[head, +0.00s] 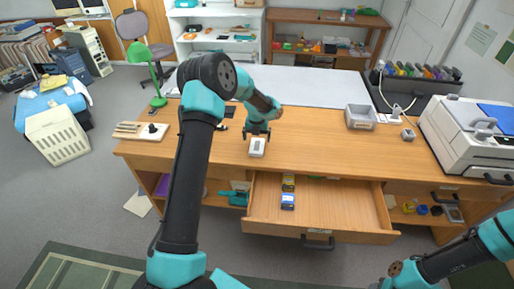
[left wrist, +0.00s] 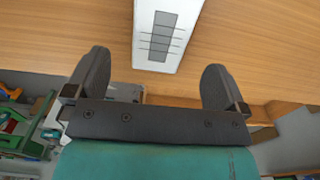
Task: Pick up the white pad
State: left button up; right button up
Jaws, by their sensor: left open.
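The white pad (head: 257,147), a small white block with a grey patch on top, lies near the front edge of the wooden desk. My left gripper (head: 257,132) is just behind the pad in the head view, open and empty. In the left wrist view the pad (left wrist: 188,33) shows at the top, its far end cut off by the frame. There the two spread fingers of my left gripper (left wrist: 155,80) stand apart from it with nothing between them. My right gripper is not in view; only part of my right arm shows at the lower right.
A grey tray (head: 361,117) and a white machine (head: 470,135) stand to the right. The desk right of the pad is clear.

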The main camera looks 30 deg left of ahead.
aim_at(257, 146)
pick_arm(q)
jog(key=shift+w+f, duration=0.1)
jog(key=shift+f, duration=2.45)
jog(key=shift+c, duration=0.5)
jog(key=c, duration=1)
